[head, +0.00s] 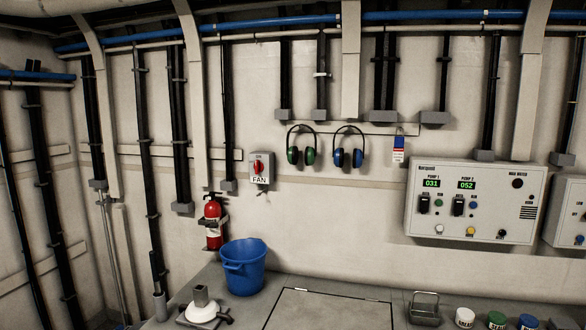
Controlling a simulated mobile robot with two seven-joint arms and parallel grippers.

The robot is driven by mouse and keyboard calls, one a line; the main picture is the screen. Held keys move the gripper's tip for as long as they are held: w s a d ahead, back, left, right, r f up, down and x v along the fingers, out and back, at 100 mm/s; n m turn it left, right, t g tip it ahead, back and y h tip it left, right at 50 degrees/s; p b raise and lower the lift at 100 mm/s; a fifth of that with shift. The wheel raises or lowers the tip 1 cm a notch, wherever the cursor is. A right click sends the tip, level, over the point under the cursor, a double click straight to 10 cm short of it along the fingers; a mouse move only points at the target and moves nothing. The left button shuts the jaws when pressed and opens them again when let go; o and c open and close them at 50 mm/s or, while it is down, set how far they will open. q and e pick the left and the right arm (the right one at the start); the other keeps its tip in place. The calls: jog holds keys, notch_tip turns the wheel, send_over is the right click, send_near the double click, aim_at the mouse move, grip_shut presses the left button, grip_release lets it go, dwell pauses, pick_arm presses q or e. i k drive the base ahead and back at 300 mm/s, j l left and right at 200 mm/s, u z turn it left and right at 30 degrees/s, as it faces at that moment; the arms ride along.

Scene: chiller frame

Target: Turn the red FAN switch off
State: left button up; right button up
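The FAN switch (258,168) is a small grey box on the wall, left of the middle in the head view. Its red rotary handle stands roughly upright, with a small label above it and a white FAN label below. The lettering above the handle is too small to read surely. Neither of my grippers shows in the head view, and nothing touches the switch.
A red fire extinguisher (213,222) hangs below left of the switch. A blue bucket (244,268) stands on the grey surface below. Green earmuffs (301,147) and blue earmuffs (348,148) hang to the right, before a pump control panel (475,202).

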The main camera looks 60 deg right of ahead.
aim_at(258, 166)
jog(key=z, duration=1.8)
jog(key=i+u, duration=0.25)
jog(key=u, duration=0.25)
jog(key=i+l+u, duration=0.15)
jog(key=u, duration=0.3)
jog(key=i, duration=0.05)
